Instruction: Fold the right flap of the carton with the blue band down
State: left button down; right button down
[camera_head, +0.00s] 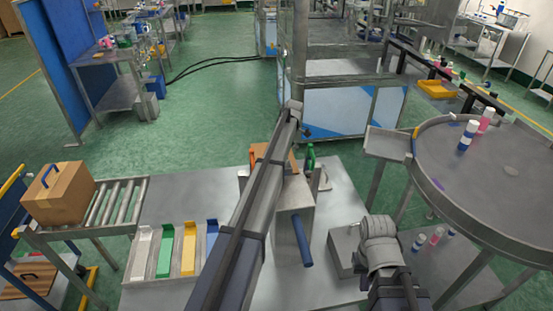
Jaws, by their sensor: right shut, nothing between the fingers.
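A brown carton (62,198) with a blue strip on its top stands at the left, on a roller conveyor. Its top looks closed, but I cannot make out the single flaps. My right gripper (378,228) is at the lower middle right, shut and empty, far from this carton. My left arm reaches up through the middle of the view. I cannot make out a left gripper. An orange-brown piece (262,151) shows behind that arm, mostly hidden.
The roller conveyor (128,193) adjoins a grey table with white, green, yellow and blue trays (165,252). A grey block with a blue handle (302,243) stands mid-table.

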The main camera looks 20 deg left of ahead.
pick_arm(q)
jog(key=shift+f, duration=0.1)
pick_arm(e)
jog(key=shift+f, duration=0.15)
dwell(0.5)
pick_arm(q)
jog(key=shift+p+v, duration=0.8)
jog(key=shift+v, duration=0.05)
pick_arm(e)
jog(key=shift+r, duration=0.9)
pick_arm(q)
jog(key=shift+s+a, duration=0.1)
jog(key=shift+a, duration=0.1)
